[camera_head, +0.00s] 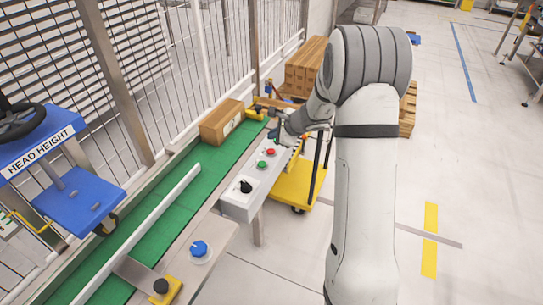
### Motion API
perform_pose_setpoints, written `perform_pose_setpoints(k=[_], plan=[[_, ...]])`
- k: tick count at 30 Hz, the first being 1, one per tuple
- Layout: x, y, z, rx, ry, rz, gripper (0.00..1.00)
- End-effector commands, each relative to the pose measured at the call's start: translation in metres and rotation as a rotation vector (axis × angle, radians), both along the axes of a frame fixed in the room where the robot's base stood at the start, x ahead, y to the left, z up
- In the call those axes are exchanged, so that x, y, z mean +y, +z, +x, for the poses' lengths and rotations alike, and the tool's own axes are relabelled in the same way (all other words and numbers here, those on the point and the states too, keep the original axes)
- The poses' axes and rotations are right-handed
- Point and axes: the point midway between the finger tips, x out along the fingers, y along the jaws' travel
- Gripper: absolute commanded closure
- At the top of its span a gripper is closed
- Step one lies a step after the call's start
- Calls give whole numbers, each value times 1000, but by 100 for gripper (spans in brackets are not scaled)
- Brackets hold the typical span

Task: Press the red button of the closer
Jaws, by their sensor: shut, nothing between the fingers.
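The red button (270,152) sits on a light grey control box (236,200) along the right side of the green conveyor. A green button (262,165) and a black knob (246,186) are on the same box, nearer to me. My gripper (277,138) is at the far end of the box, just beyond the red button in the picture. It looks small and dark, and its fingers are shut and empty. I cannot tell its height above the box or whether it touches anything. The red button is in plain view.
A cardboard box (222,121) lies on the green belt (178,210). A blue knob (200,248) and a black button on a yellow base (161,287) are nearer. A wire fence runs left; floor at right is mostly clear.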

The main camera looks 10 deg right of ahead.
Motion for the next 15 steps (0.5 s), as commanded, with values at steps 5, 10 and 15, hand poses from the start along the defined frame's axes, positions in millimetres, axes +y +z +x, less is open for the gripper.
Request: perform_pose_setpoints(k=[5, 10, 15], plan=[[0, -30, 0, -1, 0, -1, 100], [-1, -37, 0, -1, 0, -1, 100], [-1, -36, 0, -1, -1, -1, 100]])
